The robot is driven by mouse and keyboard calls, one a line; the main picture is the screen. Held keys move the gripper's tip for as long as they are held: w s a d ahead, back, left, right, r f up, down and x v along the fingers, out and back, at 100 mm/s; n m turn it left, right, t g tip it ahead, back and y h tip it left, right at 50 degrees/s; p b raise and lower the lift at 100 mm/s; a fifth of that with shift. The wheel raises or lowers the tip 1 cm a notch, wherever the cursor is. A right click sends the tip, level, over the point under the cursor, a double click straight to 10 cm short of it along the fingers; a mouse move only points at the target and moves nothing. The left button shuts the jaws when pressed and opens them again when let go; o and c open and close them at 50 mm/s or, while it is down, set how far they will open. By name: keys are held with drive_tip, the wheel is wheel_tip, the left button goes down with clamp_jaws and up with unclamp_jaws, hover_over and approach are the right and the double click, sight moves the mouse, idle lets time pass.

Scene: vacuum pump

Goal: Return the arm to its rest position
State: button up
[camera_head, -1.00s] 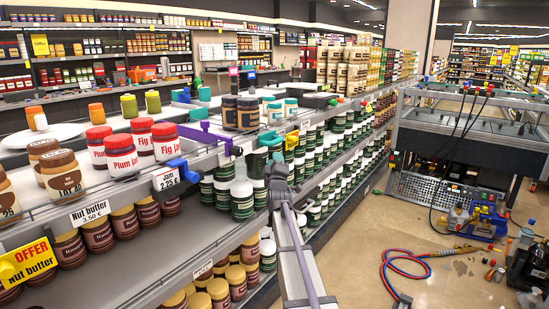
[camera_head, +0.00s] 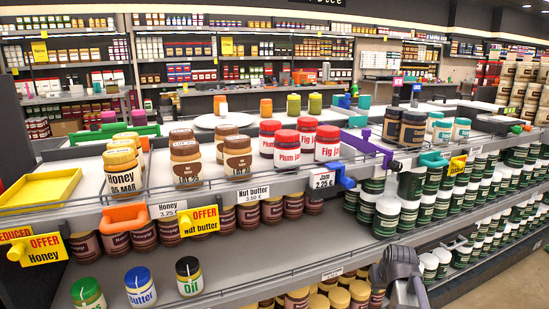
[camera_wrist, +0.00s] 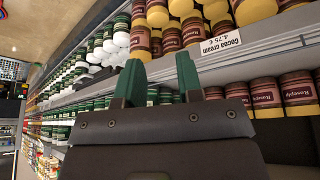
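My gripper (camera_wrist: 159,64) shows in the wrist view with its two green fingers spread apart. Nothing is held between them; shelved jars appear beyond the gap. In the head view, a dark grey joint of my arm (camera_head: 398,270) stands at the bottom right, in front of the lower shelves. I cannot make out the fingers in the head view.
A shelf unit with honey jars (camera_head: 122,166), nut butter jars (camera_head: 186,163) and jam jars (camera_head: 286,147) runs across the front. A yellow tray (camera_head: 40,189) sits at the left. In the wrist view, Rosepip jars (camera_wrist: 297,88) are close on the right. Open floor (camera_head: 500,285) shows at bottom right.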

drive_tip(key=s+a+f+n+g, duration=0.1)
drive_tip(key=s+a+g, duration=0.4)
drive_tip(key=s+a, duration=1.1)
wheel_tip(320, 180, up, 26)
drive_tip(key=d+p, duration=0.1)
drive_tip(key=p, duration=2.5)
drive_tip(key=shift+w+y, duration=0.25)
drive_tip(key=shift+y, duration=0.15)
